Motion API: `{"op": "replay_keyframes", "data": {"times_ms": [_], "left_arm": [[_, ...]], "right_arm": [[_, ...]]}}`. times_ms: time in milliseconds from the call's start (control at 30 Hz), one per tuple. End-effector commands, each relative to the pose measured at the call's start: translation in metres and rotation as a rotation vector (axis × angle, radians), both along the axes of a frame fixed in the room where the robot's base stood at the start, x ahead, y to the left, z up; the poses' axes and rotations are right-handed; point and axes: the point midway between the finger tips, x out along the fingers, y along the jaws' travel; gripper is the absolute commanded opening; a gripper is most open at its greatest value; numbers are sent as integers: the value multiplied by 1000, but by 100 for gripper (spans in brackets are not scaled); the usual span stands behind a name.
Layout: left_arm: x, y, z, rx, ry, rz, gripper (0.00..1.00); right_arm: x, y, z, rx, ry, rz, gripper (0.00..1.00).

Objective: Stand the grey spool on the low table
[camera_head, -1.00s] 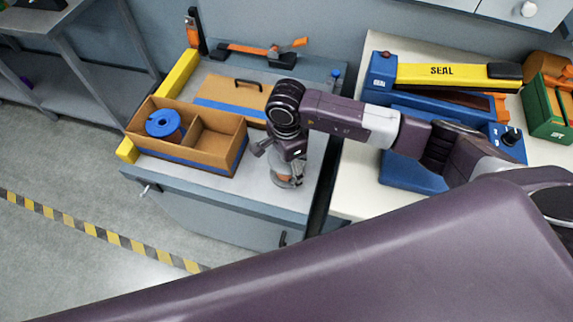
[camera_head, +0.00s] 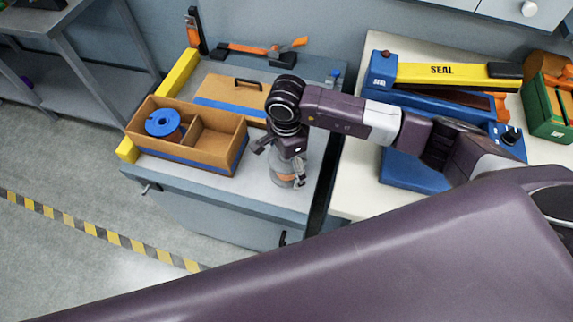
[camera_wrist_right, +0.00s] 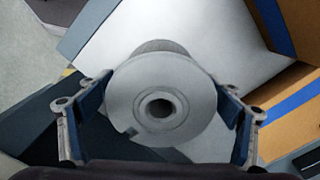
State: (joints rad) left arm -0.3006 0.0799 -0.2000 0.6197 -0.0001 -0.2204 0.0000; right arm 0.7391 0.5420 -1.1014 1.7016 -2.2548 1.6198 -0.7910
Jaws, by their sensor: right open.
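The grey spool (camera_head: 283,181) is at the front right of the low grey table (camera_head: 208,185) in the head view. My right gripper (camera_head: 287,170) points down over the spool. In the wrist view its fingers (camera_wrist_right: 160,100) are open, one on each side of the flange. Whether the fingers touch it is hard to tell. My left gripper is out of view.
A cardboard box (camera_head: 222,150) holding a blue spool (camera_head: 162,123) stands left of my right gripper. A flat cardboard piece (camera_head: 236,88) lies behind it. A white table (camera_head: 350,190) with a yellow and blue sealer (camera_head: 440,73) stands to the right.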

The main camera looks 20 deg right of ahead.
Motion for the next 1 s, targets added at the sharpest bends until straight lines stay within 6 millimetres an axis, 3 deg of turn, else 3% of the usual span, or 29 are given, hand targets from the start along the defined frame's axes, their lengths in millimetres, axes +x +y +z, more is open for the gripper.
{"op": "replay_keyframes", "data": {"times_ms": [300,500,700,1000], "left_arm": [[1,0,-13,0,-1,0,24],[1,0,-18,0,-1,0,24],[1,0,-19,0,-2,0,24],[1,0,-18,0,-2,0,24]], "right_arm": [[2,0,67,2,-8,1,85],[2,0,99,1,-6,1,85],[1,0,111,1,-3,-1,85],[0,0,112,0,-2,0,85]]}}
